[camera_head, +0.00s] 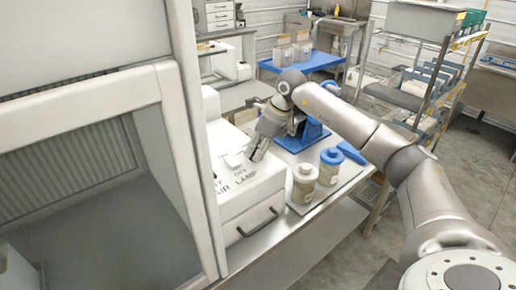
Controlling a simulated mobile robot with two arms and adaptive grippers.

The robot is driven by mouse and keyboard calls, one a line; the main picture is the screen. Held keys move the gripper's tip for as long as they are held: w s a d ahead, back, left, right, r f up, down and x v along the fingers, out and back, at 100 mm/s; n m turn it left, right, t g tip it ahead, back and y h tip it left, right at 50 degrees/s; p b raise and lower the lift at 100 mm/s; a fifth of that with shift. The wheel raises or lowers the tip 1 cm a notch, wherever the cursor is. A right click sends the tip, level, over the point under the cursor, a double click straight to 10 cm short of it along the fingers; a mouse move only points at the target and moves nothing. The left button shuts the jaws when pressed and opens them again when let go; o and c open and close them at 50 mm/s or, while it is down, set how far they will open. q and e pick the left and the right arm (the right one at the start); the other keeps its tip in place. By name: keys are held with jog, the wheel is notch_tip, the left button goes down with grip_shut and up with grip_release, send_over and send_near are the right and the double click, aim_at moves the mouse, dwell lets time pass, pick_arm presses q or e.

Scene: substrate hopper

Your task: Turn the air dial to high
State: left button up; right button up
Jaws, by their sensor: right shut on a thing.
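A white control box (258,198) stands on the bench beside the hood. Its top carries the words AIR and LAMP, each with OFF above it. A small white knob (233,160) shows behind the LAMP label. I cannot clearly make out the air dial or its setting; the hood post hides part of that side. My right gripper (256,154) points down at the box top, right of the white knob. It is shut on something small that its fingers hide. My left gripper is out of view.
Two jars, one with a white lid (304,183) and one with a blue lid (330,166), stand right of the box under my right arm. A blue stand (303,138) is behind them. The hood frame (188,130) rises close on the left. A shelf rack (432,80) stands at the back right.

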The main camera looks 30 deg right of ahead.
jog(key=m, duration=0.2)
jog(key=m+h+b, duration=0.1)
jog(key=m, duration=0.1)
jog(key=shift+a+t+h, duration=0.15)
jog(key=shift+t+h, duration=0.15)
jog(key=m+h+b, duration=0.1)
jog(key=m, duration=0.3)
jog(key=shift+a+b, duration=0.15)
jog(key=shift+b, duration=0.15)
jog(key=m+h+b, duration=0.1)
jog(key=m, duration=0.2)
jog(key=shift+m+h, duration=0.3)
jog(key=shift+h, duration=0.1)
jog(key=m+g+h+b, duration=0.1)
jog(key=m, duration=0.2)
jog(key=shift+a+m, duration=0.1)
jog(key=shift+m, duration=0.2)
jog(key=m, duration=0.1)
jog(key=m+g+h, duration=0.1)
jog(key=m, duration=0.1)
jog(key=shift+w+a+m, duration=0.1)
jog(key=shift+w+m, duration=0.05)
jog(key=shift+m, duration=0.15)
jog(key=shift+r+m+g, duration=0.15)
jog(key=shift+m+g, duration=0.45)
jog(key=shift+m, duration=0.5)
jog(key=shift+m+g+p, duration=0.4)
jog(key=shift+m+p, duration=0.2)
jog(key=shift+m, duration=0.2)
